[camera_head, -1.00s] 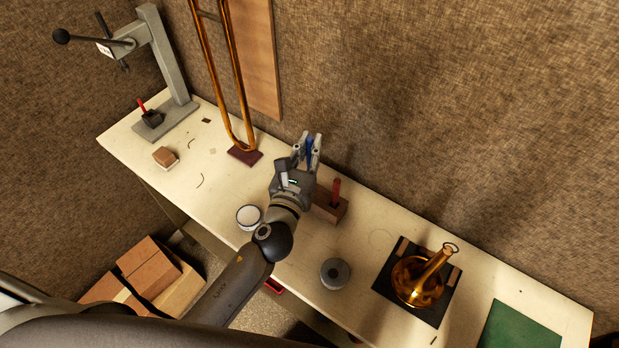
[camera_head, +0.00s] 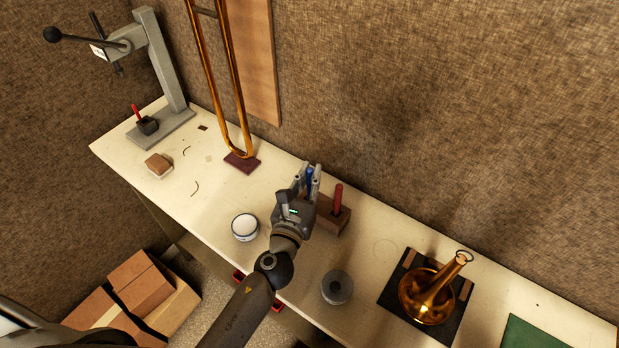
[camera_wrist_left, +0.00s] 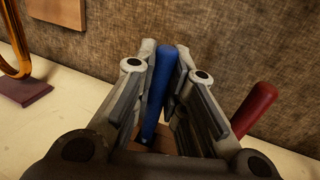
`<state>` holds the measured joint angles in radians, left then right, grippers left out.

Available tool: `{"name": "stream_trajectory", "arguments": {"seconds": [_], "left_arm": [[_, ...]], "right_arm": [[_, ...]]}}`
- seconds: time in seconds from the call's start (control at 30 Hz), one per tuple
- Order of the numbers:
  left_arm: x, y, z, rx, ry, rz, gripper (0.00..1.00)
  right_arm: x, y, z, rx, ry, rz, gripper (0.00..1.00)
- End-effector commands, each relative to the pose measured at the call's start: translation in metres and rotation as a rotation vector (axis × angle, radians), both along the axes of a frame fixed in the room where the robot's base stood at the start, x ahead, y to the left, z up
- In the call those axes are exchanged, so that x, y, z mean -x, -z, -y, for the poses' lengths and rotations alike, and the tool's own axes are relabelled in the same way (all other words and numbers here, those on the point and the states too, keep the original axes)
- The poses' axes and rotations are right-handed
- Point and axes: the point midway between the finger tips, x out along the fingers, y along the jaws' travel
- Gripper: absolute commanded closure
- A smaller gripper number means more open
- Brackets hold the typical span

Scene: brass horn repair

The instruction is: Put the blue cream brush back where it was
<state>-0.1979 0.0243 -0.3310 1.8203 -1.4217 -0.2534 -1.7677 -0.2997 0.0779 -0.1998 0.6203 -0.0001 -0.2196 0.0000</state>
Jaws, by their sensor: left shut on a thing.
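My left gripper (camera_head: 310,180) is shut on the blue cream brush (camera_head: 309,179), which stands roughly upright between the fingers. In the left wrist view the blue handle (camera_wrist_left: 159,85) shows between the two fingers, tilted slightly. A wooden block holder (camera_head: 333,217) on the bench carries a red-handled brush (camera_head: 338,197), which also shows in the left wrist view (camera_wrist_left: 254,108) right of the gripper. The blue brush is over the holder's left part. Its lower end is hidden by the gripper, so I cannot tell whether it is in the holder. My right gripper is not in view.
On the bench (camera_head: 385,225) stand a white-topped tin (camera_head: 245,227), a grey round container (camera_head: 337,287) and a brass horn bell (camera_head: 428,296) on a dark mat. A brass slide (camera_head: 226,90) stands behind left. A grey press (camera_head: 163,70) is at the far left.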

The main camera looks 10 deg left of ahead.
Motion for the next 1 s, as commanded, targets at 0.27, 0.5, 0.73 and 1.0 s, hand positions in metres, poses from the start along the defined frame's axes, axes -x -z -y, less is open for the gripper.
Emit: {"name": "stream_trajectory", "arguments": {"seconds": [0.27,0.5,0.73,1.0], "left_arm": [[0.0,0.003,0.0,0.0,0.0,0.0,0.68],[0.0,0.003,0.0,0.0,0.0,0.0,0.66],[0.005,0.001,0.0,-0.001,0.0,-0.002,0.66],[0.055,0.005,-0.004,-0.001,0.001,-0.002,0.66]], "right_arm": [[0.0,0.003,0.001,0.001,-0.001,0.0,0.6],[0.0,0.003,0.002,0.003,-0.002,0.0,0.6],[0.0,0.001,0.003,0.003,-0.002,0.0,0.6],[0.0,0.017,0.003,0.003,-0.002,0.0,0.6]]}}
